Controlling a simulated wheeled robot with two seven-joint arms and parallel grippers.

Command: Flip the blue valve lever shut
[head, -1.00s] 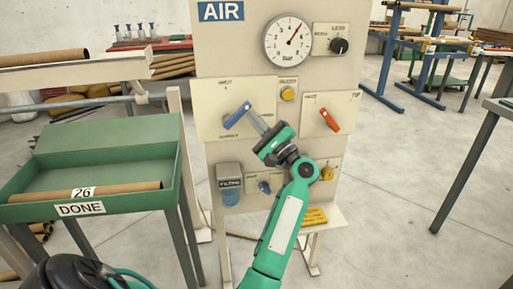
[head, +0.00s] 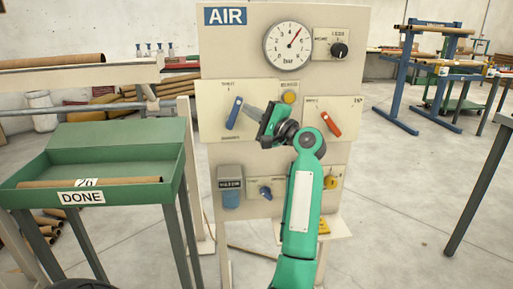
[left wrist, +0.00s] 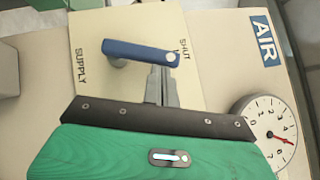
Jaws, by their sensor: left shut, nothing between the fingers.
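The blue valve lever (head: 234,113) is on the upper left plate of the AIR panel. It stands steeply, its top leaning slightly right. In the left wrist view the blue lever (left wrist: 137,50) has its white-dotted end near the SHUT label, with SUPPLY printed on the same plate. My left gripper (head: 246,107) is shut and empty, its fingertips just right of the lever's upper part. In the left wrist view its fingertips (left wrist: 161,70) lie right by the dotted end; I cannot tell whether they touch. My right gripper is not in view.
An orange lever (head: 331,123) is on the right plate, with a yellow button (head: 289,97) between the plates. A pressure gauge (head: 288,45) and black knob (head: 339,50) are above. A filter (head: 230,186) and small blue knob (head: 265,192) are below. A green DONE tray (head: 130,195) stands left.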

